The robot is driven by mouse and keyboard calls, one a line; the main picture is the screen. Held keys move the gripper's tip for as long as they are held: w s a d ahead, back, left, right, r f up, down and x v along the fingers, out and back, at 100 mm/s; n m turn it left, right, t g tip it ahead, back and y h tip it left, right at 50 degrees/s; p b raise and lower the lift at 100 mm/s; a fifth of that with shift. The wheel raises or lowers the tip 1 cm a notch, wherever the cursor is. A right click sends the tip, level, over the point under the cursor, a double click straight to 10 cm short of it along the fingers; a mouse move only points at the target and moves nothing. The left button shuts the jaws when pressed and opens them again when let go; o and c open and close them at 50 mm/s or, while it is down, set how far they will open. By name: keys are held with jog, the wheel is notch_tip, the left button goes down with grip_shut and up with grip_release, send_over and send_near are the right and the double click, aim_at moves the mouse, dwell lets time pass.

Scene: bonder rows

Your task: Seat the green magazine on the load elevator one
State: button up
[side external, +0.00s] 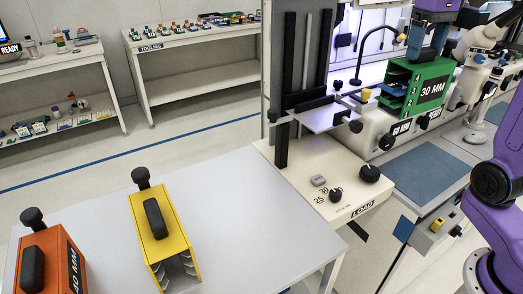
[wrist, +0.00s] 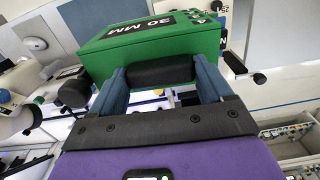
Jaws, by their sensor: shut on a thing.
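The green magazine (side external: 432,92), labelled 30 MM, hangs in the air to the right of the load elevator's plate in the side view. My gripper (side external: 428,54) is above it. In the wrist view, the blue fingers of my gripper (wrist: 162,78) are shut on the black handle of the green magazine (wrist: 150,42). The load elevator has a flat metal plate (side external: 328,117) on a black vertical rail and a pale base (side external: 300,180) marked LOAD. The plate looks empty and is apart from the magazine.
A yellow magazine (side external: 163,240) and an orange magazine (side external: 52,262) stand on the grey table (side external: 240,225) at front left. A microscope (side external: 478,55) and pale machine housings stand close to the held magazine's right. Knobs (side external: 370,172) stick up from the elevator base.

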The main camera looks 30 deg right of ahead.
jog(key=s+a+n, duration=0.2)
jog(key=a+n, duration=0.4)
jog(key=a, duration=0.7)
jog(key=s+a+n, duration=0.2)
jog(key=a+n, duration=0.5)
jog(key=a, duration=0.5)
jog(key=s+a+n, duration=0.6)
jog(key=s+a, duration=0.2)
jog(key=a, duration=0.1)
jog(key=shift+w+d+f, duration=0.1)
jog(key=shift+d+f, duration=0.05)
jog(key=shift+f, duration=1.15)
jog(key=shift+w+d+f, duration=0.1)
jog(key=shift+f, duration=1.15)
jog(key=w+a+f, duration=0.8)
jog(key=w+f, duration=0.2)
jog(key=f, duration=0.2)
jog(key=shift+w+a+f, duration=0.3)
jog(key=shift+w+a, duration=0.1)
jog(key=shift+f, duration=0.15)
